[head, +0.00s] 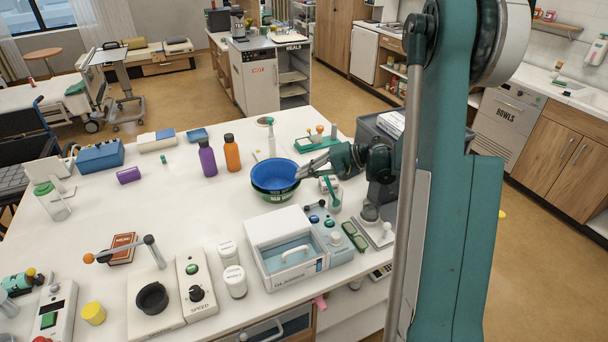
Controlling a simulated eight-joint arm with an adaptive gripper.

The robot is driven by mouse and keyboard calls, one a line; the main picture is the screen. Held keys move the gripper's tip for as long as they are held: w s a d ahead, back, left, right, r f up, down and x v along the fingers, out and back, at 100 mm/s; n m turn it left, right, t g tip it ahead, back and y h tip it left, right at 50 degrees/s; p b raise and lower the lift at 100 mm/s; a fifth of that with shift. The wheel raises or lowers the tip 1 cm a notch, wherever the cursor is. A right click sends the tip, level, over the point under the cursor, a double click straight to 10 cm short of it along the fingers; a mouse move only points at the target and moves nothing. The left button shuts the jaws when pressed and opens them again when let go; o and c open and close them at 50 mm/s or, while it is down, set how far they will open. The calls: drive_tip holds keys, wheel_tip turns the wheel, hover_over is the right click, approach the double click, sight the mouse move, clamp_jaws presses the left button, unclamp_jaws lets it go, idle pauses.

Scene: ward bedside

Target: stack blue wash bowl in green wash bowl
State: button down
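The blue wash bowl (272,172) is upright and sits inside or directly over the green wash bowl (276,195). Only a band of the green bowl shows below the blue one, so I cannot tell how deep the blue bowl sits. My gripper (308,168) comes in from the right, with its grey fingers at the right rim of the blue bowl. At this size I cannot tell whether the fingers are closed on the rim or apart from it.
A white box with a clear window (283,262) stands in front of the bowls. A purple bottle (207,158) and an orange bottle (232,153) stand to the left. A green-based stand (316,144) is behind my gripper.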

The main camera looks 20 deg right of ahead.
drive_tip(key=c, duration=2.7)
unclamp_jaws()
drive_tip(key=shift+r, duration=0.15)
drive_tip(key=v, duration=0.4)
drive_tip(key=p+v, duration=0.1)
drive_tip(key=v, duration=0.3)
drive_tip(key=p+v, duration=0.1)
drive_tip(key=v, duration=0.3)
drive_tip(key=shift+r, duration=0.45)
drive_tip(key=shift+a, duration=0.1)
